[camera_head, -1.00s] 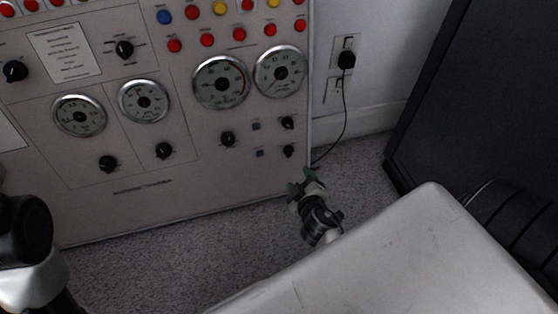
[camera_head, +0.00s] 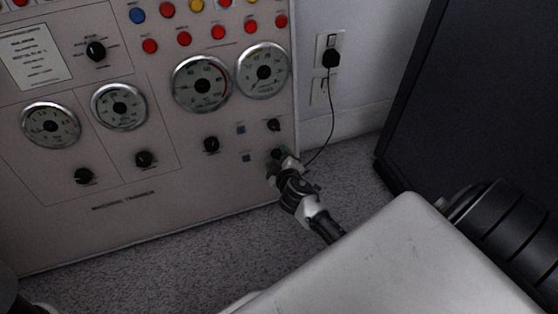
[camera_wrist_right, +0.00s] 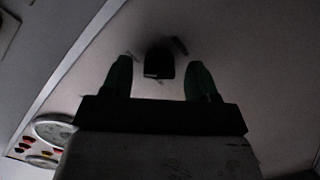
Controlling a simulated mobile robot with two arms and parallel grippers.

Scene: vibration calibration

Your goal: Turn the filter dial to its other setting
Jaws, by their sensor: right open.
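A small black dial (camera_wrist_right: 159,65) sits on the pale panel, between and just beyond the two green fingertips of my right gripper in the right wrist view. The fingers are apart, with a gap on both sides of the dial. In the head view my right gripper (camera_head: 279,160) is at the panel's lower right corner and mostly covers this dial. Another black dial (camera_head: 274,125) sits just above it. The dial labels are too small and blurred to read, so I cannot tell which one is named filter. My left gripper is out of view.
The panel (camera_head: 190,190) also carries round gauges (camera_head: 201,84), several other black knobs (camera_head: 211,144) and rows of coloured buttons (camera_head: 221,32). A power cord (camera_head: 331,110) hangs from a wall outlet to the right. A dark cabinet (camera_head: 460,90) stands farther right. Grey carpet (camera_head: 180,262) lies below.

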